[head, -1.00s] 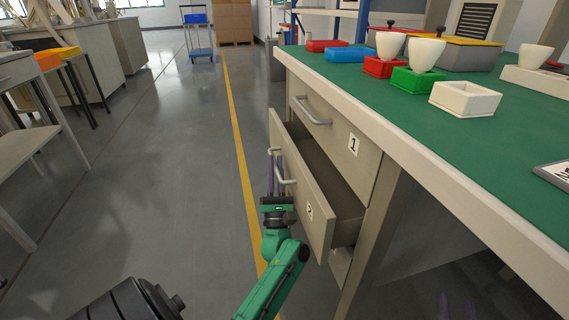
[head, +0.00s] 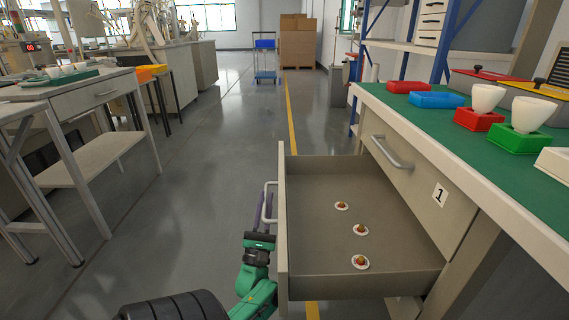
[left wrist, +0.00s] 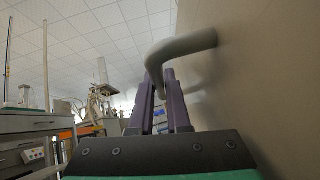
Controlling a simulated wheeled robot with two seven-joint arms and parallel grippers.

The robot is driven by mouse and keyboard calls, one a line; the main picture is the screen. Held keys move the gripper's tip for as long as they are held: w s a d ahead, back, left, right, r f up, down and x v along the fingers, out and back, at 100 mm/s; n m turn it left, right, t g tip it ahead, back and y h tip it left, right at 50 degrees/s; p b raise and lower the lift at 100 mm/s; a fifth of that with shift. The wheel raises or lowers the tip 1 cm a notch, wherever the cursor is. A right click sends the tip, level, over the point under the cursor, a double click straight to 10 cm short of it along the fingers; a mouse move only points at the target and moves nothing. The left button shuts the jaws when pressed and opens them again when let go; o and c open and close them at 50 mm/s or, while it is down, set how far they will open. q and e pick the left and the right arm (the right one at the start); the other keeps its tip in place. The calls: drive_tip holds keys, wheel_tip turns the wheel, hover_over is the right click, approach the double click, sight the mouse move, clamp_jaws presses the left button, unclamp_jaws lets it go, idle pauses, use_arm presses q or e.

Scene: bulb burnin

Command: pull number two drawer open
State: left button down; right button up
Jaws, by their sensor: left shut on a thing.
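The number two drawer (head: 345,262) is pulled well out from under drawer 1 (head: 420,180) of the green-topped bench. Its number label is out of sight now. Three small round items (head: 359,230) on white discs lie inside. My left gripper (head: 263,212) is at the drawer front's handle (head: 269,200), shut on it. In the left wrist view, the purple fingers (left wrist: 163,98) meet the grey bar handle (left wrist: 185,46), with the drawer front (left wrist: 265,75) to the right. My right gripper is not in view.
Drawer 1 is closed above. The bench top (head: 400,100) holds red, blue and green trays and white bulb-like cups (head: 487,97). The floor (head: 205,190) left of the drawer is clear up to a side table (head: 95,155). A blue cart (head: 265,60) stands far back.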

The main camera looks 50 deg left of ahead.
use_arm(q)
drive_tip(key=shift+s+a+f, duration=0.1)
drive_tip(key=shift+s+a, duration=0.35)
drive_tip(key=shift+s, duration=0.2)
drive_tip(key=shift+s+a+f, duration=0.1)
drive_tip(key=shift+s+a, duration=0.3)
drive_tip(key=shift+s, duration=0.2)
drive_tip(key=c, duration=1.2)
unclamp_jaws()
drive_tip(key=shift+r, duration=0.1)
drive_tip(key=shift+o, duration=0.2)
drive_tip(key=v, duration=1.4)
drive_tip(key=shift+d+f, duration=0.2)
drive_tip(key=shift+s, duration=0.1)
